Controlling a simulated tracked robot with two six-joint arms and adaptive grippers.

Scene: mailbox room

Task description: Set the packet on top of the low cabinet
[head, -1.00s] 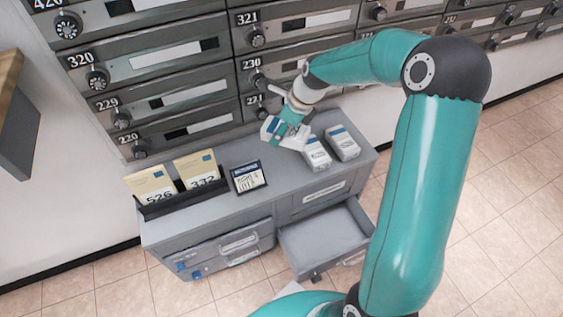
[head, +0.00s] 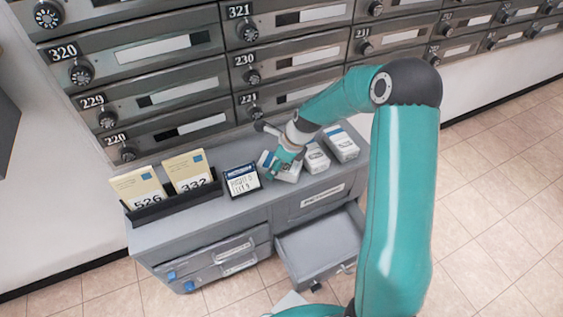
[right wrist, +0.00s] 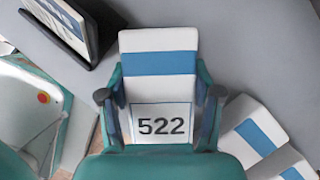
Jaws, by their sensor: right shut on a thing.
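The packet (right wrist: 159,75) is white with a blue band and a label reading 522. My right gripper (head: 281,160) is shut on it, with a finger on each side in the right wrist view (right wrist: 161,98). In the head view the packet (head: 290,175) is at the top of the grey low cabinet (head: 240,207), left of two similar packets. It lies low over the top; whether it touches the surface I cannot tell. The cabinet top also shows in the right wrist view (right wrist: 245,50). My left gripper is not in view.
Two white-and-blue packets (head: 316,157) (head: 341,144) lie on the cabinet's right part. A small framed sign (head: 241,180) stands to the left, beside a black holder (head: 176,203) with yellow cards. An open drawer (head: 318,246) juts out below. Mailboxes (head: 185,95) line the wall behind.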

